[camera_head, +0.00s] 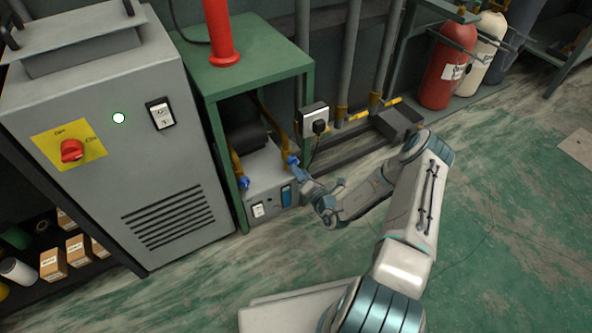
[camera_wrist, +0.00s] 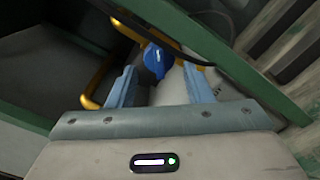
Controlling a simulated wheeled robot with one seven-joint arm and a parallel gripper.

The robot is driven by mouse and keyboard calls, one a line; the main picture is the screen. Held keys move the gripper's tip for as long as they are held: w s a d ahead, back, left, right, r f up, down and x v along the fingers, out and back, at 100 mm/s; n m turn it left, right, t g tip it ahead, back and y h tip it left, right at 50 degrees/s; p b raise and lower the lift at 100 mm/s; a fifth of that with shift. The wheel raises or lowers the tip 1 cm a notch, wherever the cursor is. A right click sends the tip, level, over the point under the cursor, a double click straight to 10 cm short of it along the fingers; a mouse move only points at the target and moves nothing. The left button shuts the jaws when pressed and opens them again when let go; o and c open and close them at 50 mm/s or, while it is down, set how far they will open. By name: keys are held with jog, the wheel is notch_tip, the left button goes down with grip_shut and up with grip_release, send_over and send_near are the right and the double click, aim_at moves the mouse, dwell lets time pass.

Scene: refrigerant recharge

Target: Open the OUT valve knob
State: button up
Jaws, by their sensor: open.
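A blue valve knob (camera_head: 292,161) sits on a yellow pipe at the right of a small grey machine (camera_head: 268,171). A second blue knob (camera_head: 244,184) is at the machine's left. I cannot read any IN or OUT label. My gripper (camera_head: 298,171) is at the right knob, coming from the right. In the wrist view a blue knob (camera_wrist: 158,62) lies between the tips of my open gripper (camera_wrist: 159,72). The fingers stand on both sides of it with gaps. I cannot tell how deep the knob sits between them.
The machine stands under a green table (camera_head: 250,62), whose frame (camera_wrist: 225,65) and a dark cable cross close beyond the fingers. A grey cabinet (camera_head: 110,120) with a red rotary switch (camera_head: 72,150) is at the left. A wall socket (camera_head: 314,119) and gas cylinders (camera_head: 448,65) are behind. Floor at the right is clear.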

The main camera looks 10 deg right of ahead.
jog(key=x, duration=0.3)
jog(key=shift+w+a+b, duration=0.1)
jog(key=shift+w+b, duration=0.15)
jog(key=shift+b, duration=0.15)
jog(key=c, duration=0.7)
jog(key=shift+m+p, duration=2.2)
jog(key=shift+m, duration=1.5)
